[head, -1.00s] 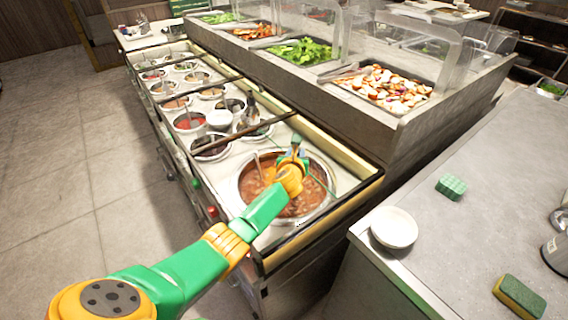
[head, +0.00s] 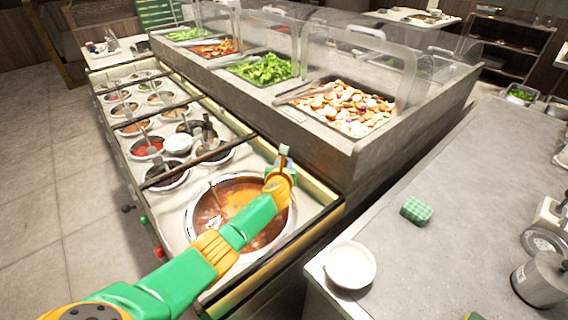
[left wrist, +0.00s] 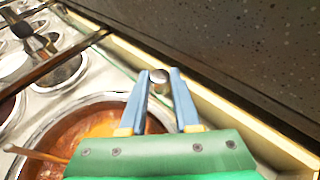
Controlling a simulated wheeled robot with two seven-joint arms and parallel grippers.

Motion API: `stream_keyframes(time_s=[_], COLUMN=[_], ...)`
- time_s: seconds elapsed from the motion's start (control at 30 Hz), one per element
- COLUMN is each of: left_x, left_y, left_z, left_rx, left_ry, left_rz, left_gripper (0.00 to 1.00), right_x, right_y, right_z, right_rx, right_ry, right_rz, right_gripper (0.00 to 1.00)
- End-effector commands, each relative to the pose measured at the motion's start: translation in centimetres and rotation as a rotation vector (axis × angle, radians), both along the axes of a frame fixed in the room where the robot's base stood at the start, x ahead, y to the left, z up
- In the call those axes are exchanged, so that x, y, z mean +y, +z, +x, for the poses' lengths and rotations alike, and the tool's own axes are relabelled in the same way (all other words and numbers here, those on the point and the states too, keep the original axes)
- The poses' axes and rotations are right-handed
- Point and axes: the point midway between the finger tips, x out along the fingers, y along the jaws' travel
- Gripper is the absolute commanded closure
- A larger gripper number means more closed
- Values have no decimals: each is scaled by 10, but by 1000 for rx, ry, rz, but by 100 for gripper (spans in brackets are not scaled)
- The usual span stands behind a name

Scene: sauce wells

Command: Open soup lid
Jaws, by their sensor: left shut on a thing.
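A large round soup pot (head: 192,214) with a metal rim is set in the near end of the counter, holding reddish-brown soup (head: 240,197). It shows at lower left in the left wrist view (left wrist: 50,120). My left gripper (head: 285,157) is over the pot's far right edge. In the left wrist view its blue fingers (left wrist: 160,80) close on a small grey round knob (left wrist: 160,76). I cannot make out a lid plate around the knob; the soup's surface shows. My arm hides part of the pot. My right gripper is not in view.
Several smaller sauce wells (head: 168,177) line the counter beyond the pot. A raised salad bar with clear guards (head: 385,75) stands behind. A white bowl (head: 350,265) and green sponge (head: 416,210) are on the right counter.

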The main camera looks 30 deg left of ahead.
Motion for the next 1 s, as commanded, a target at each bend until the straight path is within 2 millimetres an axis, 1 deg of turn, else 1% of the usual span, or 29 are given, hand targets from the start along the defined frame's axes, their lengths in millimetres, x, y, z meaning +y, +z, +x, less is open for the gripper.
stream_keyframes(time_s=[0.03, 0.07, 0.1, 0.17, 0.43, 0.53, 0.63, 0.7, 0.8, 0.9, 1.0], left_x=[0, 0, 0, 0, 0, -1, -5, -10, -16, -21, -24], left_y=[-1, -1, -1, -1, 0, 4, 12, 17, 23, 26, 27], left_z=[0, 0, 0, 0, 0, -4, -14, -25, -39, -52, -59], left_rx=[1, 1, 1, 1, 1, 1, 2, 2, 1, 1, 1], left_ry=[0, 0, 0, 0, 0, 1, -1, -1, -1, -2, 0], left_rz=[-1, -1, -1, -1, 0, 1, 1, -1, 0, 1, 0], left_gripper=[100, 67, 56, 40, 40, 40, 40, 40, 40, 40, 40], right_x=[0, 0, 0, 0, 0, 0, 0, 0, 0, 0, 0], right_y=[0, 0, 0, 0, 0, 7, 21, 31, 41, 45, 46], right_z=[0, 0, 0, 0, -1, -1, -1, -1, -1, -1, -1], right_rx=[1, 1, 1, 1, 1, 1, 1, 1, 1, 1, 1], right_ry=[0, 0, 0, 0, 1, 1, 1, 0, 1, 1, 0], right_rz=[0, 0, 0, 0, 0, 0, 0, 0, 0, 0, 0], right_gripper=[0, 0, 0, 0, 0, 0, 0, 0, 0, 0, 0])
